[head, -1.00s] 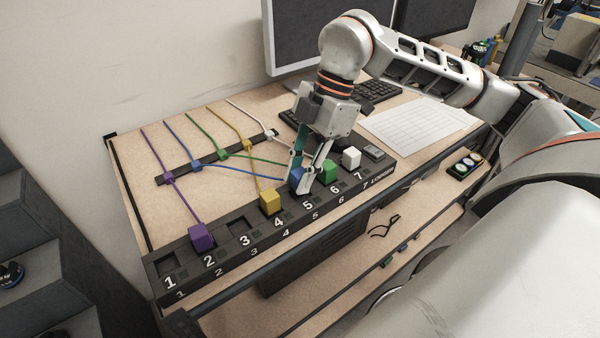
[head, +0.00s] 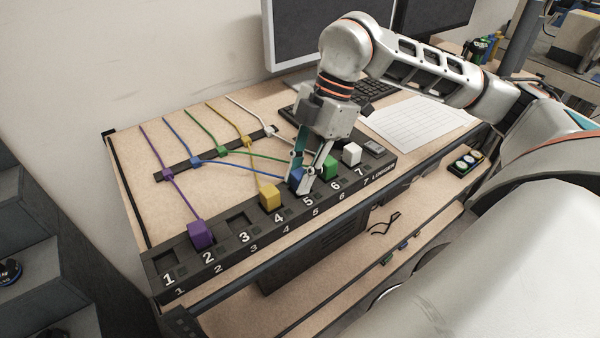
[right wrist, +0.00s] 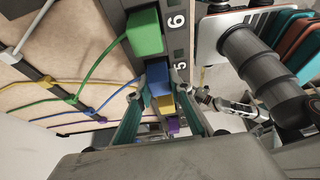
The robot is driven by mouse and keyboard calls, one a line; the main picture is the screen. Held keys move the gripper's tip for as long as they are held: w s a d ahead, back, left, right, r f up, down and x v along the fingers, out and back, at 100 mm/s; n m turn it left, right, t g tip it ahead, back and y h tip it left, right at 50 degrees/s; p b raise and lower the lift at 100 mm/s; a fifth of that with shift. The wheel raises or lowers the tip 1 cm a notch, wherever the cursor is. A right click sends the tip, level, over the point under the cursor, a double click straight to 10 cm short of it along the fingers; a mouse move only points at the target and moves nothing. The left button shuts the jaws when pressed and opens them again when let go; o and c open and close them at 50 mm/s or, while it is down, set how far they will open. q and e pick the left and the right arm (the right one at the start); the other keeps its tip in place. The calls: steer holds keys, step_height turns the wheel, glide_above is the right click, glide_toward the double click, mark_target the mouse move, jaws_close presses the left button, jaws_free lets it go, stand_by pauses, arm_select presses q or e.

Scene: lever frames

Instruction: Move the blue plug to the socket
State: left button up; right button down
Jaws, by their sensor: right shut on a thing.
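The blue plug (head: 296,177) sits in the dark numbered socket strip (head: 222,281) at number 5, with its blue cable running back to the left. My right gripper (head: 299,182) points down over it and is shut on it, one finger on each side. In the right wrist view, the blue plug (right wrist: 157,76) shows between the fingertips of the gripper (right wrist: 162,93). The fingers hide part of the plug, so I cannot tell how deep it sits. Sockets 1 (head: 170,263) and 3 (head: 239,222) are empty.
A purple plug (head: 200,235) is at 2, yellow (head: 269,198) at 4, green (head: 329,167) at 6 and white (head: 351,154) at 7. Cables run over the desk through a dark holder bar (head: 182,171). A keyboard (head: 372,91) and paper sheet (head: 417,122) lie behind.

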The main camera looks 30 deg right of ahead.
steer(key=shift+f, duration=0.2)
steer(key=c, duration=1.7)
jaws_free()
steer(key=o, duration=0.4)
step_height(320, 180, up, 7)
steer(key=p, duration=0.5)
steer(key=shift+r, duration=0.1)
